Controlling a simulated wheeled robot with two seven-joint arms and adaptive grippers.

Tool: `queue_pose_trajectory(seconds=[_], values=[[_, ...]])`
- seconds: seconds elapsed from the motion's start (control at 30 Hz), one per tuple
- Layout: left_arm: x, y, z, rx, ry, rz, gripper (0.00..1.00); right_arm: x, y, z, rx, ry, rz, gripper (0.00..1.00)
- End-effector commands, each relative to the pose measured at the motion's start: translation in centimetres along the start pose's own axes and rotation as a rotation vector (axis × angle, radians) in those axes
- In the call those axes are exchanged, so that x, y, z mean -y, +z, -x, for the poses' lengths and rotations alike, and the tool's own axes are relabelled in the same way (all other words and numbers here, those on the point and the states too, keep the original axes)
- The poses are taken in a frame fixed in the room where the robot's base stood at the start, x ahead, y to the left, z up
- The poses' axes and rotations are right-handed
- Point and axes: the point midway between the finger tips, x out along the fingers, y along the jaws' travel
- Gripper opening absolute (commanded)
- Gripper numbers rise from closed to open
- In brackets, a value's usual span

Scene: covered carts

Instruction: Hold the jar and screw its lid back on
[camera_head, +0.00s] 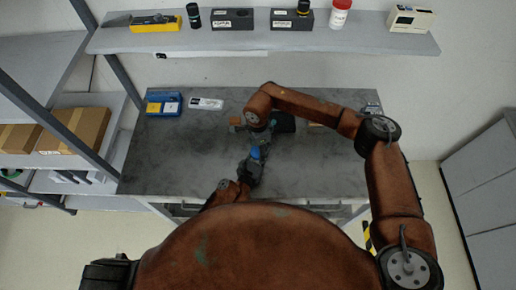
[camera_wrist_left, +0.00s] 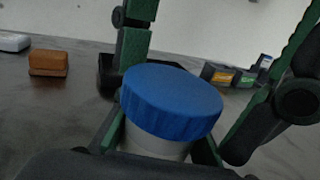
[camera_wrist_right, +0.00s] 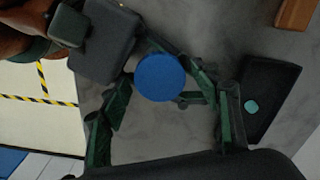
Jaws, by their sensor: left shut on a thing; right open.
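The jar (camera_wrist_left: 150,142) is pale, and a blue lid (camera_wrist_left: 172,103) sits on its top; I cannot tell if the threads are engaged. The lid also shows in the head view (camera_head: 255,153) and the right wrist view (camera_wrist_right: 160,77). My left gripper (camera_head: 251,168) is shut on the jar body, below the lid, and holds it over the near part of the table. My right gripper (camera_wrist_right: 171,96) is open, its fingers spread above and to either side of the lid, apart from it. Most of the jar body is hidden by the lid and the left gripper.
The grey table (camera_head: 190,160) is mostly clear. A black holder (camera_wrist_right: 270,95) with a teal dot and a brown block (camera_wrist_left: 48,63) lie beyond the jar. A blue box (camera_head: 163,104) stands at the back left. A shelf (camera_head: 365,40) with several items hangs behind.

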Motion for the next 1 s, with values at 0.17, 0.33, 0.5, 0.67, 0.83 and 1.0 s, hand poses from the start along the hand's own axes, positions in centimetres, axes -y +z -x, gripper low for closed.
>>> queue_pose_trajectory(seconds=[0.17, 0.33, 0.5, 0.67, 0.83, 1.0], values=[[0.00, 0.00, 0.00, 0.000, 0.000, 0.000, 0.00, 0.00, -0.01, 0.02, 0.000, 0.000, 0.000, 0.47], [0.00, 0.01, 0.00, 0.000, 0.000, 0.000, 0.00, 0.00, -0.02, 0.03, 0.000, 0.000, -0.001, 0.35], [0.00, 0.01, 0.00, 0.000, 0.000, 0.000, 0.00, 0.01, -0.03, 0.04, 0.000, 0.000, -0.001, 0.24], [0.01, 0.01, 0.00, 0.000, 0.000, 0.000, 0.00, 0.02, -0.04, 0.04, 0.000, 0.000, -0.001, 0.13], [0.01, 0.01, 0.00, 0.000, 0.000, 0.000, 0.00, 0.03, -0.05, 0.04, -0.001, 0.000, -0.092, 0.13], [0.01, 0.01, 0.00, 0.000, 0.000, 0.000, 0.00, 0.03, -0.06, 0.01, -0.001, 0.000, -0.361, 0.13]])
